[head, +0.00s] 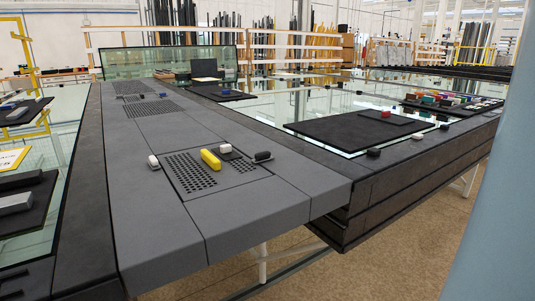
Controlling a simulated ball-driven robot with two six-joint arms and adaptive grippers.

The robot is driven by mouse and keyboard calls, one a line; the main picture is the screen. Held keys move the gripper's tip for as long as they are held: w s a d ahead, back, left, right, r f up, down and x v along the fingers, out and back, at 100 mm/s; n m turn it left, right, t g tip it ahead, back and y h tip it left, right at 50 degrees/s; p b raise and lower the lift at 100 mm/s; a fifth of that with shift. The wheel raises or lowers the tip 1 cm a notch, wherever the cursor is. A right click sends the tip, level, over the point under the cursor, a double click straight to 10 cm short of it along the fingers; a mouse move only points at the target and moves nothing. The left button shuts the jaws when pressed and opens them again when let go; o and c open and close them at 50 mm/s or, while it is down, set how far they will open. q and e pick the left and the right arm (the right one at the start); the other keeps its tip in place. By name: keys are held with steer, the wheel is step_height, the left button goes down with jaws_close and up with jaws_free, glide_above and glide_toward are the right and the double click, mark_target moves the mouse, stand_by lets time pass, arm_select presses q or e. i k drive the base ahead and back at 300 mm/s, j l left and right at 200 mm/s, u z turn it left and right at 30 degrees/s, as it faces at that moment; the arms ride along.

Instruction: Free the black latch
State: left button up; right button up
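A small black latch (262,156) sits at the right edge of a perforated grey panel (185,177) set in the grey frame. It looks seated against the panel's edge; its exact position is too small to tell. A yellow block (210,159) lies on the panel, left of the black latch. A white latch-like piece (153,161) sits at the panel's left edge. Neither of my grippers is in view.
The grey frame (240,215) is largely bare near its front edge. A glass table with a dark mat (330,130) and a red block (385,114) lies to the right. Dark blocks (373,152) stand on its near border. Grey blocks (15,203) lie on the left.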

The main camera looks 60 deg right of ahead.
mark_target(265, 155)
steer(key=z, duration=1.75)
